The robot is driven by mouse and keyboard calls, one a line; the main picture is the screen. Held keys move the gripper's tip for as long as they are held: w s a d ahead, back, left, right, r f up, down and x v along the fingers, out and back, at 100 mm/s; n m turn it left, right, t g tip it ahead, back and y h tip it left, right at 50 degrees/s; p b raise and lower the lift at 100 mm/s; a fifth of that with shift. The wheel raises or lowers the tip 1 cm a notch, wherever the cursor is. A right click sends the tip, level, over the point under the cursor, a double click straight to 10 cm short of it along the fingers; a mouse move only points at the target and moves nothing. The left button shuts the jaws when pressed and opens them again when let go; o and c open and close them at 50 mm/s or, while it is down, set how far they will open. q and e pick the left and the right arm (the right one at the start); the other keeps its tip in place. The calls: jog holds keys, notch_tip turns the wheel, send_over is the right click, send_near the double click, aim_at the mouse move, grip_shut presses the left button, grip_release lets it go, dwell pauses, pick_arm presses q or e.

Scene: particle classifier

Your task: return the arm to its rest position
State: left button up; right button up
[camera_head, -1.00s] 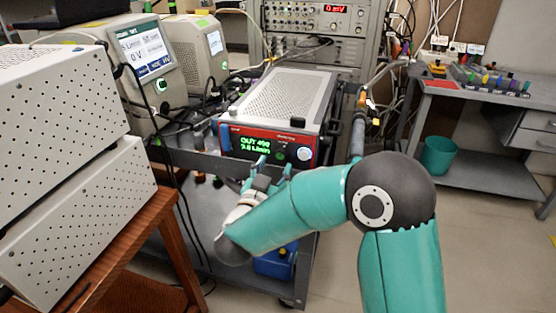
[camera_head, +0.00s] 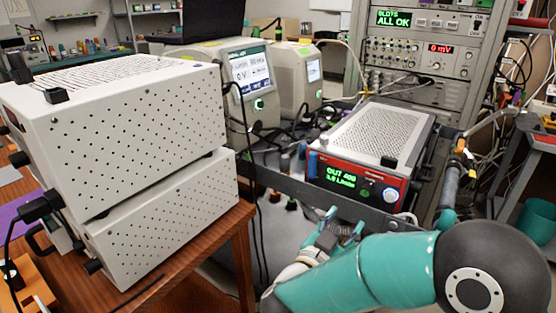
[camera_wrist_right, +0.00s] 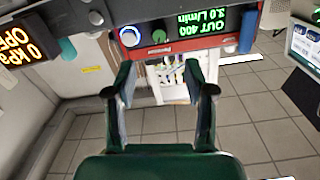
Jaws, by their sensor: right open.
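My right arm (camera_head: 385,270) comes in from the lower right in the head view. Its right gripper (camera_head: 342,221) is in front of and below the red-framed instrument's front panel (camera_head: 317,185). In the right wrist view the gripper (camera_wrist_right: 160,80) has its two fingers spread apart with nothing between them. The same instrument's panel (camera_wrist_right: 160,34) appears upside down beyond the fingertips, with a knob and a green display reading OUT 400, 2.0 L/min. The fingers look apart from the panel. My left gripper is not in view.
Two stacked white perforated boxes (camera_head: 130,130) stand on a wooden table (camera_head: 215,238) at the left. Grey instruments with screens (camera_head: 250,75) stand behind. A rack (camera_head: 425,65) is at the back right. A black cable (camera_head: 254,190) hangs near the table. Open tiled floor (camera_wrist_right: 75,140) shows in the wrist view.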

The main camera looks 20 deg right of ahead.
jog(key=d+f+n+g, duration=0.1)
jog(key=d+f+g, duration=0.1)
jog(key=d+f, duration=0.55)
jog(key=s+a+f+n+y, duration=0.1)
jog(key=a+f+n+y, duration=0.15)
jog(key=f, duration=0.55)
jog(key=s+a+f+n+g+y, duration=0.15)
jog(key=f+y, duration=0.25)
jog(key=f, duration=0.5)
jog(key=s+a+f+n+y, duration=0.1)
jog(key=a+f+n+y, duration=0.15)
jog(key=f, duration=0.55)
jog(key=s+a+f+n+g+y, duration=0.1)
jog(key=s+a+f+g+y, duration=0.3)
jog(key=s+a, duration=0.35)
jog(key=s+a+f+n+g+y, duration=0.25)
jog(key=s+a+f+y, duration=0.2)
jog(key=s+a, duration=0.35)
notch_tip(320, 180, up, 18)
jog(key=s+m+g+p, duration=0.1)
jog(key=p, duration=1.7)
jog(key=shift+s+d, duration=0.25)
jog(key=shift+d, duration=0.15)
jog(key=shift+f, duration=0.1)
